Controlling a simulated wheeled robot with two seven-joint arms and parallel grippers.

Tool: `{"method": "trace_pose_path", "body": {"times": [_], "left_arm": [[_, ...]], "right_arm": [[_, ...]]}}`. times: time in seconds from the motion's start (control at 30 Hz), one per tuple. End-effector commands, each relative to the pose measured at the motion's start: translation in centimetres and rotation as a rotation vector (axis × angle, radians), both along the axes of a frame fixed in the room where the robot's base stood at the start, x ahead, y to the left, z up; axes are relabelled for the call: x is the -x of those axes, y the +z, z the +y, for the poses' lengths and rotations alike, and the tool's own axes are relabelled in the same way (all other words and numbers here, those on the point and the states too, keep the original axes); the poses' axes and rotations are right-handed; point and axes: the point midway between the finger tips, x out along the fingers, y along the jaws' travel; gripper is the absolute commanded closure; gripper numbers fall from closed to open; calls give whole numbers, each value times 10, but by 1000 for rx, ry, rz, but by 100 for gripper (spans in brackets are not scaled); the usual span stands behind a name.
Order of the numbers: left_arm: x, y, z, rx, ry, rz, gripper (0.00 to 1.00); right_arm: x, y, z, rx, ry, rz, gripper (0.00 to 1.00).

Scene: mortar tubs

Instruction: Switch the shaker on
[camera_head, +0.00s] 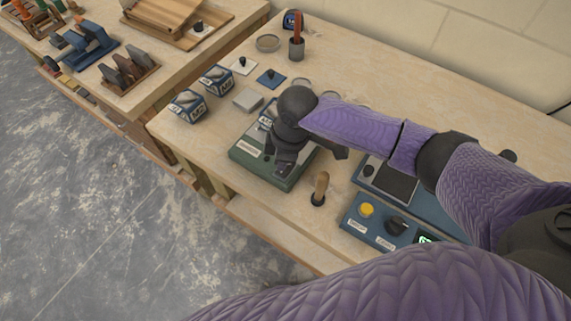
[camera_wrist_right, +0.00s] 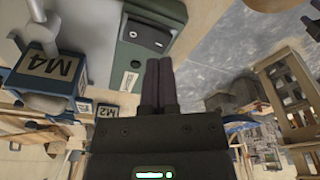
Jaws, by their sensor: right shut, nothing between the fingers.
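The shaker is a green box (camera_head: 245,153) with a pale label on its front, on the workbench in the head view. In the right wrist view its green top (camera_wrist_right: 134,58) carries a dark rocker switch (camera_wrist_right: 148,37) in a grey panel; I cannot tell which way it is set. My right gripper (camera_head: 285,168) is over the shaker's front right part and hides some of it. In the wrist view its dark fingers (camera_wrist_right: 158,62) are shut together and empty, their tips close to the switch; contact cannot be told. My left gripper is not in view.
A second bench (camera_head: 165,75) is at the upper left.

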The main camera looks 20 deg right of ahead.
Motion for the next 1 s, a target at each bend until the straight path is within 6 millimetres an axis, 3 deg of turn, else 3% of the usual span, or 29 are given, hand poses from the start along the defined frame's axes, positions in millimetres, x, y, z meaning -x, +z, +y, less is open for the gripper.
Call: {"method": "trace_pose_path", "body": {"times": [0.53,1.0], "left_arm": [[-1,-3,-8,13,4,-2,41],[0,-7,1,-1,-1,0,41]], "right_arm": [[0,-5,0,0,0,1,100],[0,-12,0,0,0,1,100]]}}
